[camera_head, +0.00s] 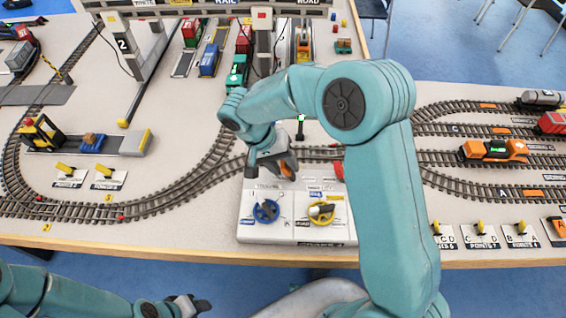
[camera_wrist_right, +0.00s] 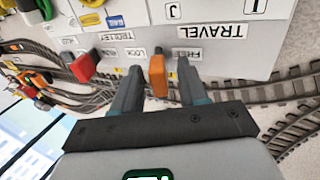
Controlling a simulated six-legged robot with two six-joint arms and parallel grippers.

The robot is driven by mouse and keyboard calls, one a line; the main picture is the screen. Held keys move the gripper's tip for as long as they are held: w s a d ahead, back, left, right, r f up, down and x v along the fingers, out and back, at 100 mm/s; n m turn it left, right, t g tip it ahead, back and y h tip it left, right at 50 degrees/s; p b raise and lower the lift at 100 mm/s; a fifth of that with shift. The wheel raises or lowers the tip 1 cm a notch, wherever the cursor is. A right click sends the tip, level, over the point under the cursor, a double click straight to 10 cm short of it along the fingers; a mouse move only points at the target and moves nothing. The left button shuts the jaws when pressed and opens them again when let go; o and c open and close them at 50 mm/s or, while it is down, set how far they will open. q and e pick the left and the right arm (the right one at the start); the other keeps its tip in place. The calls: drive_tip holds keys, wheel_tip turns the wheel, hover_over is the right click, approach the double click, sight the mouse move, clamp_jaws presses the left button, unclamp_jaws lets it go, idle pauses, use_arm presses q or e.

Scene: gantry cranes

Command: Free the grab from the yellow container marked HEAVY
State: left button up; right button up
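My right gripper (camera_head: 272,168) is over the back of the white control panel (camera_head: 272,228). In the right wrist view its two fingers (camera_wrist_right: 157,88) stand apart, one on each side of an orange lever (camera_wrist_right: 157,72), with gaps showing. The word FREE is on the panel beside that lever. I cannot make out a yellow container marked HEAVY or the grab.
A blue handwheel (camera_head: 266,211) and a yellow handwheel (camera_head: 321,212) sit at the panel's front. A gantry crane beam (camera_head: 205,10) crosses the top, cut off by the frame. Tracks curve around the panel, and an orange locomotive (camera_head: 494,150) stands at right.

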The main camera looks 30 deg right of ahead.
drive_tip(key=v, duration=1.6)
drive_tip(key=shift+p, duration=0.4)
drive_tip(key=shift+w+a+r, duration=0.1)
drive_tip(key=shift+c, duration=0.4)
